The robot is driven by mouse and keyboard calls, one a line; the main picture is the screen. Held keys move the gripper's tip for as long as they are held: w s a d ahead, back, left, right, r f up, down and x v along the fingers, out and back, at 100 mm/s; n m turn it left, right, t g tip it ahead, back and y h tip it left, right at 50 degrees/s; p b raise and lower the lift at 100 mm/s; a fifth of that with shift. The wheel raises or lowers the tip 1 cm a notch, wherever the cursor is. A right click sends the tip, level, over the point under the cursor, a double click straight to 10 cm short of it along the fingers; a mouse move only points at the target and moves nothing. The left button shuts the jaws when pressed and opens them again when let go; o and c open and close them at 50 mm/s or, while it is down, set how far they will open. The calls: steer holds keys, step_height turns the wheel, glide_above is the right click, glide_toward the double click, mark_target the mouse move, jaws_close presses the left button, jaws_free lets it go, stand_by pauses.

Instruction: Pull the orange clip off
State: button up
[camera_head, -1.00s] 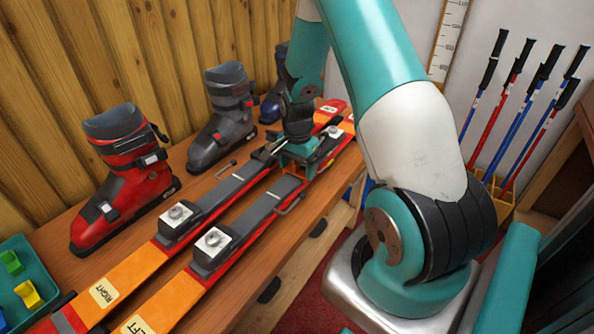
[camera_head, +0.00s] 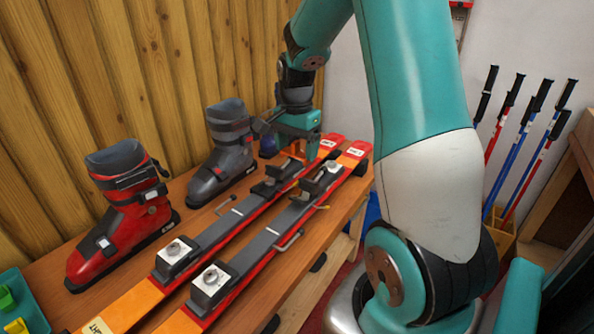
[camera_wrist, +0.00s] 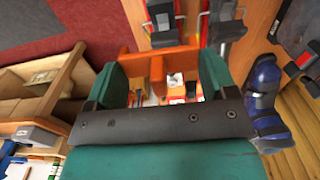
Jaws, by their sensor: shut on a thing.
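My gripper (camera_head: 308,143) is above the far part of the skis in the head view, beyond the bindings. In the wrist view its two teal fingers (camera_wrist: 160,68) are shut on the orange clip (camera_wrist: 140,62), which spans between them. The pair of orange-red skis (camera_head: 150,297) lies side by side on the wooden bench (camera_head: 225,302). The skis pass below the clip in the wrist view. I cannot tell how large the gap between clip and skis is.
A red boot (camera_head: 125,215), a grey boot (camera_head: 225,150) and a blue boot (camera_wrist: 268,100) stand along the wooden wall. A teal tray (camera_head: 25,303) is at the near left. Ski poles (camera_head: 520,140) stand at the right.

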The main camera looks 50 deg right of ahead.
mark_target(297, 141)
step_height(297, 141, up, 4)
steer(key=shift+f+p, duration=0.1)
steer(key=shift+p, duration=0.25)
steer(key=shift+r+p, duration=2.5)
steer(key=shift+r, duration=0.25)
